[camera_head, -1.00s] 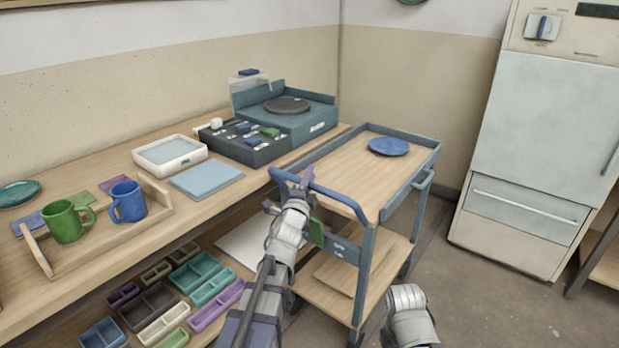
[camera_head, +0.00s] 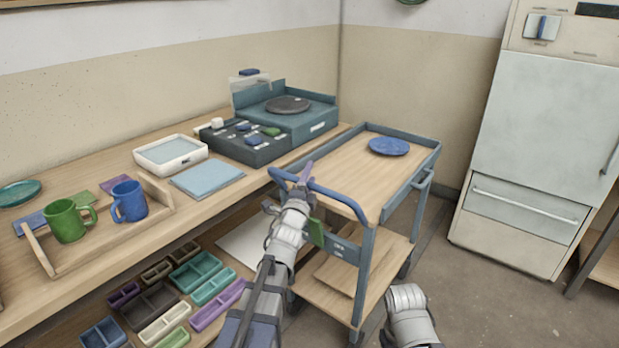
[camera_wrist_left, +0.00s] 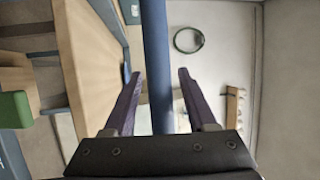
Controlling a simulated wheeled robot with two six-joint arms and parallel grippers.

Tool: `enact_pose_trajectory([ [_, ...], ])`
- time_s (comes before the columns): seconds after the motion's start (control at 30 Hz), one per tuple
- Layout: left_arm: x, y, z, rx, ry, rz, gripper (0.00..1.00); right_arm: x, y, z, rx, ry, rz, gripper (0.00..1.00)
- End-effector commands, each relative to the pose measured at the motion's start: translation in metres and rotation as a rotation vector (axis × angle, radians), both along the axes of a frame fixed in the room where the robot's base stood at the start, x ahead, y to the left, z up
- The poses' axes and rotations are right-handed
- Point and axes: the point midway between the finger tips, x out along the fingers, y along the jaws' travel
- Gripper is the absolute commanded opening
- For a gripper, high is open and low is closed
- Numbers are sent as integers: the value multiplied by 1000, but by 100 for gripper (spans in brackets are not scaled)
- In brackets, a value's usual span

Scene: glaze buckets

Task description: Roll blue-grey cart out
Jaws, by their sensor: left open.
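The blue-grey cart (camera_head: 366,265) has wooden shelves and stands beside the workbench, its near end toward me. Its blue push handle (camera_head: 340,198) runs across that near end. My left gripper (camera_head: 303,174) is at the left part of the handle. In the left wrist view the handle bar (camera_wrist_left: 155,30) passes between the two purple fingers of my left gripper (camera_wrist_left: 160,75), with a gap visible on each side. The fingers are open and not clamped on it. Of my right arm only a grey-white link shows at the bottom; its gripper is out of view.
A blue plate (camera_head: 389,146) lies on the cart's top. The workbench (camera_head: 100,284) with mugs and trays runs along the cart's left. A pale cabinet (camera_head: 545,130) stands to the right. Open floor (camera_head: 480,300) lies in front of the cabinet and right of the cart.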

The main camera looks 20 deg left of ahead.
Motion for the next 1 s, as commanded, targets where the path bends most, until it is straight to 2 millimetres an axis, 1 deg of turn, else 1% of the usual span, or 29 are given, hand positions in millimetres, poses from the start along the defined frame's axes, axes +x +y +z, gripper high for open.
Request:
enact_pose_trajectory([
  [0.17,-9,-1,-2,0,0,0,57,0,0,-2,0,0,0,50],
  [0.27,-21,-1,-4,-1,0,0,57,0,0,-5,-1,0,0,50],
  [0.5,-61,-3,-12,-1,0,0,57,0,0,-12,-2,-1,1,50],
  [0.6,-73,-4,-14,1,0,0,57,0,0,-14,-2,-1,1,50],
  [0.7,-78,-4,-15,0,0,0,57,0,0,-15,-3,-1,1,50],
  [1.0,-77,-4,-14,0,0,0,57,0,-1,-14,-3,-1,1,50],
])
